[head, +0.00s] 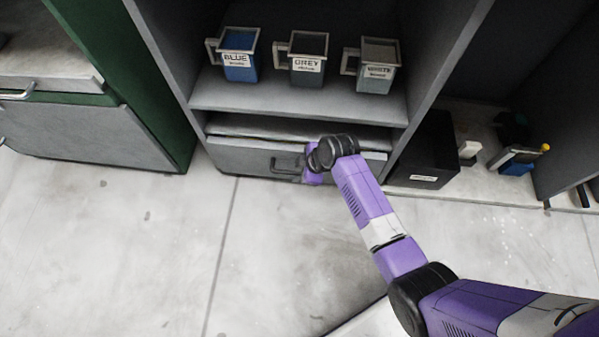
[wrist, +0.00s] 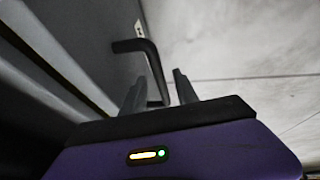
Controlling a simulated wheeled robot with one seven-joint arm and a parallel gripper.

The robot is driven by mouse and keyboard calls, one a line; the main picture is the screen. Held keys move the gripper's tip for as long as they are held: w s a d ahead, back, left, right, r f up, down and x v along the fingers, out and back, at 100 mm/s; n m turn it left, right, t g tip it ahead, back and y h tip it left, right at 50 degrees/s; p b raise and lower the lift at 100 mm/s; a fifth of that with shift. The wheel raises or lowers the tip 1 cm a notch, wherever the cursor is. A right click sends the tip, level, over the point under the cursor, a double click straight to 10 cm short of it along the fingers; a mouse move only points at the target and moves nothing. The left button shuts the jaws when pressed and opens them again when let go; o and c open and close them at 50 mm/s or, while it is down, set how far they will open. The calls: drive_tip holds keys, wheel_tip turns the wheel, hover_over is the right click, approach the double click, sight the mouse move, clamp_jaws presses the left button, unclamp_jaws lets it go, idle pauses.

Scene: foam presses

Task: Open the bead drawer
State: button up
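The grey drawer front (head: 240,158) is at the bottom of the cabinet, below the shelf with the cups. A thin yellowish line runs along its top edge; I cannot tell whether it stands slightly ajar. Its black bar handle (head: 287,162) is partly hidden by my wrist. My gripper (head: 303,169) is at the handle's right part. In the wrist view the handle (wrist: 147,52) runs down between the two fingers of my gripper (wrist: 158,82). The fingers are apart, with gaps to the bar, and I see no clear grip on it.
Three labelled cups, blue (head: 239,55), grey (head: 307,58) and a third (head: 377,66), stand on the shelf above. A black bin (head: 428,150) stands right of the drawer. A green cabinet (head: 150,125) is at left. The floor (head: 150,240) before the drawer is clear.

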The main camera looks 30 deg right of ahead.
clamp_jaws()
idle(1.4)
